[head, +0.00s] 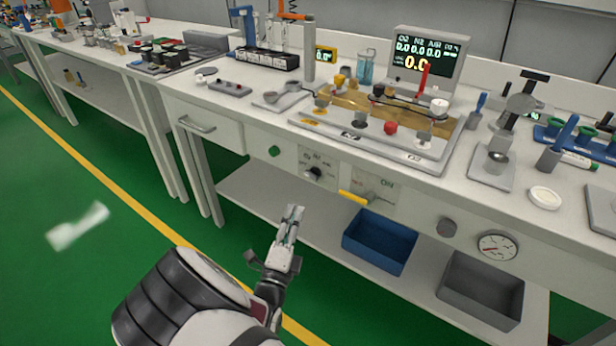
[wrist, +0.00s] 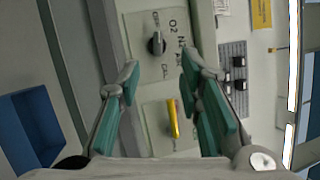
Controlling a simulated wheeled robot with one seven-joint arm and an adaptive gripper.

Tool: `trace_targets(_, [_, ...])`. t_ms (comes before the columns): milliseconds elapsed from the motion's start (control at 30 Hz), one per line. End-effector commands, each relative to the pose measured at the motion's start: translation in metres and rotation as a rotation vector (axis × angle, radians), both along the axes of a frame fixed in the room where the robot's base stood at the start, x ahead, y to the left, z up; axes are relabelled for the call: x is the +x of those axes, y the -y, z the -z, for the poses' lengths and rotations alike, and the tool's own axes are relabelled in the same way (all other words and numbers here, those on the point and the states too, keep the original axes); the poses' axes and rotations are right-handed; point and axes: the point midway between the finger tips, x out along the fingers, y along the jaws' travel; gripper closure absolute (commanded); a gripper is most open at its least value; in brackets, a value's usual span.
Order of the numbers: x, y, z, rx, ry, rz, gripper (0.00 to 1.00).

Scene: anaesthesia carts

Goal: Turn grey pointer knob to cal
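The grey pointer knob (head: 314,174) sits on a light labelled plate on the front panel of the bench in the head view. In the wrist view the knob (wrist: 157,43) is near top centre, with O2 and N2 to its right and what looks like CAL below it. Which mark its pointer faces is too small to tell. My gripper (head: 293,212) is in front of and below the panel in the head view. In the wrist view my gripper (wrist: 160,72) is open and empty, its fingertips apart on either side below the knob, not touching it.
A yellow lever (head: 353,197) with an ON label is right of the knob. A green button (head: 274,151) is at its left. A grey round knob (head: 447,227) and a gauge (head: 497,246) are farther right. A blue bin (head: 380,259) stands on the lower shelf.

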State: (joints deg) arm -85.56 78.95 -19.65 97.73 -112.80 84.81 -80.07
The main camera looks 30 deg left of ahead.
Motion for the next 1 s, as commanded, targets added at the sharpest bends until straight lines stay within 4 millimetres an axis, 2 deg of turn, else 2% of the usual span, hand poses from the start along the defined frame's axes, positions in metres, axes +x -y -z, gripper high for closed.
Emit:
trace_targets(167, [0.007, -0.007, 0.002, -0.014, 0.006, -0.016, 0.67])
trace_targets(700, [0.100, -0.033, -0.023, -0.009, 0.006, -0.012, 0.67])
trace_targets(800, [0.112, -0.036, -0.026, -0.010, 0.004, -0.012, 0.67])
trace_targets(1000, [0.124, -0.040, -0.030, -0.012, 0.005, -0.013, 0.67])
